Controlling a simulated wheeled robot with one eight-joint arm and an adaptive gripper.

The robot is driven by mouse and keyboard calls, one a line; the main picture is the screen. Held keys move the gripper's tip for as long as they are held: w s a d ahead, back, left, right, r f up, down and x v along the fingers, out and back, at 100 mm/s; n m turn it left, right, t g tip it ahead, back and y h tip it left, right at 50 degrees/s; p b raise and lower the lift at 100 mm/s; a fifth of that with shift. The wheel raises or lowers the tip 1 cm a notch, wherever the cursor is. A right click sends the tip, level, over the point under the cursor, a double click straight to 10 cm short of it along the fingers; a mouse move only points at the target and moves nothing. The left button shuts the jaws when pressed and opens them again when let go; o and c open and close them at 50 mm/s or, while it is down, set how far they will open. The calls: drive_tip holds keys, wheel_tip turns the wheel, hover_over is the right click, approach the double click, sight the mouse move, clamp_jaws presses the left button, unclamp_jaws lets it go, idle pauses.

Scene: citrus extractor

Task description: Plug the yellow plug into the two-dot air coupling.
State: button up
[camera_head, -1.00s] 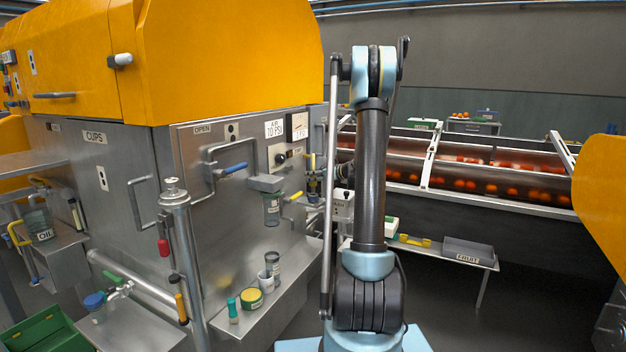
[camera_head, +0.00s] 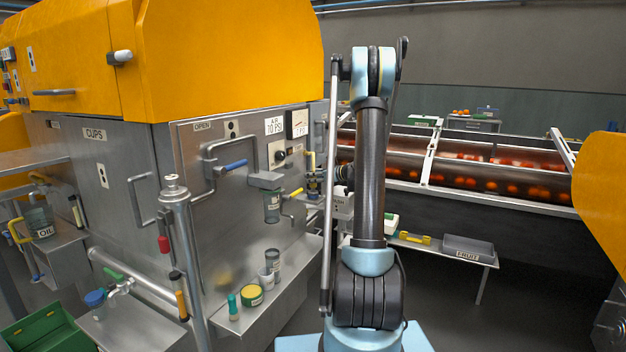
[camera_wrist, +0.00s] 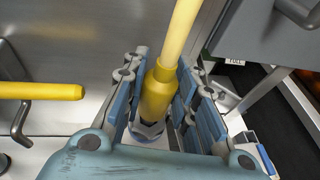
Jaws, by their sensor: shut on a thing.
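In the wrist view, a yellow plug (camera_wrist: 157,92) stands between the blue-padded fingers of my gripper (camera_wrist: 160,108), which is shut on it. A yellow hose or stem (camera_wrist: 183,32) rises from its upper end. A pale metallic ring (camera_wrist: 148,130) shows at the plug's lower end; whether it belongs to a coupling I cannot tell. In the head view, my gripper (camera_head: 315,182) is at the right edge of the steel front panel, partly hidden by my arm. The coupling itself is not clearly visible.
A yellow-handled lever (camera_wrist: 40,91) lies left of my gripper in the wrist view. A blue-handled lever (camera_head: 232,166) and a hanging cup (camera_head: 272,206) are on the panel left of it. Below, a steel shelf (camera_head: 290,280) holds several small containers. A fruit conveyor (camera_head: 480,180) is at right.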

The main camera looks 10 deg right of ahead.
drive_tip(key=shift+f, duration=0.95)
drive_tip(key=o, duration=1.2)
drive_tip(key=v, duration=1.2)
drive_tip(key=shift+f, duration=0.1)
drive_tip(key=shift+a, duration=0.1)
